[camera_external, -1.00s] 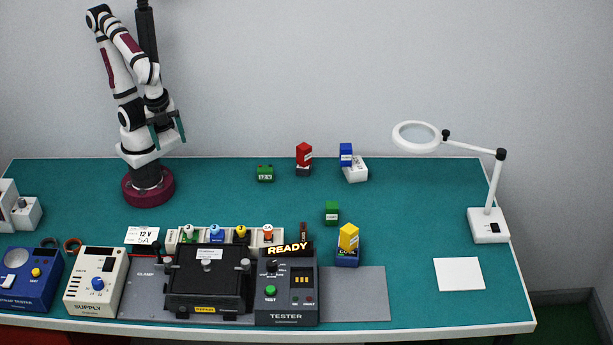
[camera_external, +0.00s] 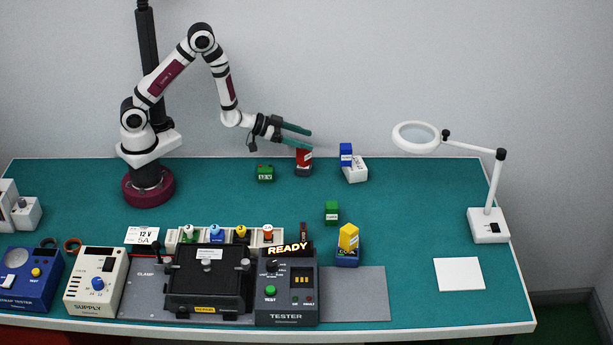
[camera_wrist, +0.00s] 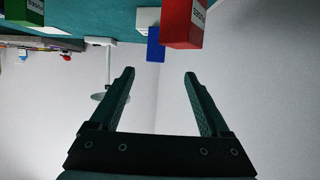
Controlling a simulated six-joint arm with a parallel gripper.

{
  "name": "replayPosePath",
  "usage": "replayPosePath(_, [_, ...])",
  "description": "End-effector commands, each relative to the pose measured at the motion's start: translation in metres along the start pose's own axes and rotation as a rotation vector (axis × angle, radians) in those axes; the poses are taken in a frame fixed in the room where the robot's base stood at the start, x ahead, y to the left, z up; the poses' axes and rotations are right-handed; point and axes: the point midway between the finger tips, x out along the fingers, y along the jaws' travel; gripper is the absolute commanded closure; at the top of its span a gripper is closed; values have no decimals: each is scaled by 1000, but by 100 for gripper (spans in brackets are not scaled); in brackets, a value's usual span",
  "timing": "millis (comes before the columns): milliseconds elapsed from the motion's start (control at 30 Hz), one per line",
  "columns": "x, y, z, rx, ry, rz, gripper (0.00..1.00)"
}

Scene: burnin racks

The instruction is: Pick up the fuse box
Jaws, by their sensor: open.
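Several small coloured boxes stand along the back of the green table; which is the fuse box is not certain. A red box (camera_external: 304,159) with a white label on a dark base stands at the back; in the wrist view it is near the top (camera_wrist: 183,24), its label too small to read surely. My gripper (camera_external: 309,140) is open and empty, stretched out roughly level just above and in front of the red box, partly covering its top. In the wrist view the fingers (camera_wrist: 160,75) stand apart with nothing between them.
A blue box (camera_external: 346,154) on a white block (camera_external: 356,171) is right of the red box. A green box (camera_external: 265,173) is left; another green box (camera_external: 331,212) and a yellow box (camera_external: 348,237) are nearer. A magnifier lamp (camera_external: 489,225) stands right. The tester (camera_external: 287,290) reads READY.

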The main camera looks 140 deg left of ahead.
Motion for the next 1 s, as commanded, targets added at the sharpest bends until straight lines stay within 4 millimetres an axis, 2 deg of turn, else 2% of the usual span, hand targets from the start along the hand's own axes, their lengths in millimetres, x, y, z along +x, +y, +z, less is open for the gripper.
replayPosePath(200, [64,2,0,2,1,3,20])
replayPosePath(300, [82,2,0,1,1,2,20])
replayPosePath(467, [98,4,0,2,1,3,20])
replayPosePath(633, [132,8,1,1,1,2,20])
replayPosePath(733, [142,8,1,1,0,1,20])
replayPosePath(933, [143,8,1,1,-1,1,20])
replayPosePath(1000, [143,8,1,1,-1,1,31])
